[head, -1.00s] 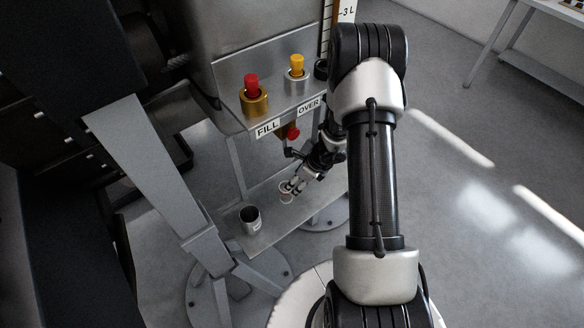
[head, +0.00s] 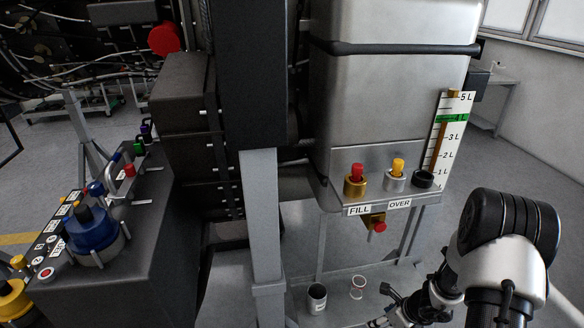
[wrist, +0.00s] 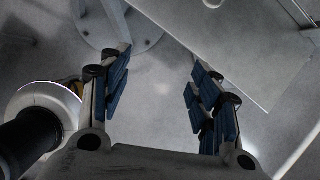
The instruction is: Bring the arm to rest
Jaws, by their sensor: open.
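My arm (head: 505,265) shows at the lower right of the head view, with its wrist reaching down left to the bottom edge. There my gripper is only partly in view and its fingertips are cut off or unclear. In the wrist view my gripper (wrist: 160,75) has its two blue-padded fingers wide apart, with nothing between them. Grey floor and the edge of a metal plate (wrist: 235,45) lie beyond the fingers. A small cup with a reddish rim (head: 358,287) stands on the low shelf (head: 338,292), apart from my gripper.
Above is a tank (head: 390,95) with a ledge labelled FILL and OVER, a red-topped plug (head: 356,180) and a yellow-topped plug (head: 396,175). A grey post (head: 262,225) and a dark bench (head: 125,235) stand left. Open floor lies right.

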